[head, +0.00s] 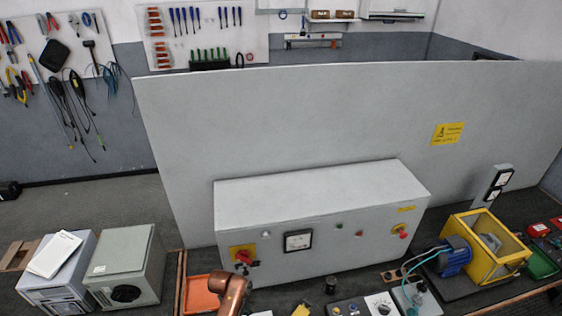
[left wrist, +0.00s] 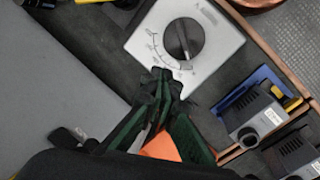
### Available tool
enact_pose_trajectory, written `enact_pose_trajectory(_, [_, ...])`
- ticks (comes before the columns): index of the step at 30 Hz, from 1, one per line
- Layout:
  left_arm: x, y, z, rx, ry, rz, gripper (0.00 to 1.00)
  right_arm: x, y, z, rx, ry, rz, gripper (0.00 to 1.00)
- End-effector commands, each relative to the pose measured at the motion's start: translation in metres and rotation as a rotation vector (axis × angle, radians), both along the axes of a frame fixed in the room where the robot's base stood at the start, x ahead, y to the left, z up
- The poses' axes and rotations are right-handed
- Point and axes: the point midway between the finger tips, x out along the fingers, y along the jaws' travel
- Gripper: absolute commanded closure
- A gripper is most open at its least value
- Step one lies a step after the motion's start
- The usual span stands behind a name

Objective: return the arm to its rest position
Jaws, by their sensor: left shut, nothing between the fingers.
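My left gripper (left wrist: 162,85) shows in the left wrist view with its dark green fingers together and nothing between them. Its tips are over the near edge of a white box with a dial and black knob (left wrist: 184,38); I cannot tell whether they touch it. In the head view a copper-coloured link of my arm rises at the bottom, in front of the grey cabinet (head: 320,215) and beside an orange tray (head: 197,298). The fingers cannot be made out there. My right gripper is not in view.
The cabinet has a meter (head: 298,240) and red switches on its front. A yellow-framed machine (head: 489,245) stands at the right, and a grey-green box (head: 126,262) at the left. A tall grey panel (head: 330,120) stands behind. Small devices (left wrist: 255,118) sit right of the dial box.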

Motion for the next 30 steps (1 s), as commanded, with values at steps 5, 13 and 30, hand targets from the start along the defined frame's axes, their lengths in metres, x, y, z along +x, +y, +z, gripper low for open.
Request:
enact_pose_trajectory(5, [-0.073, 0.07, -0.008, 0.071, -0.111, -0.132, 1.0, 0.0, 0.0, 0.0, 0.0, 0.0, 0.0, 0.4])
enact_pose_trajectory(13, [-0.185, 0.155, 0.024, 0.234, -0.232, -0.345, 1.0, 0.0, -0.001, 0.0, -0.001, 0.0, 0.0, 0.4])
enact_pose_trajectory(30, [-0.293, 0.216, 0.097, 0.426, -0.292, -0.577, 1.0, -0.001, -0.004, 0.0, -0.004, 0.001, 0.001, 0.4])
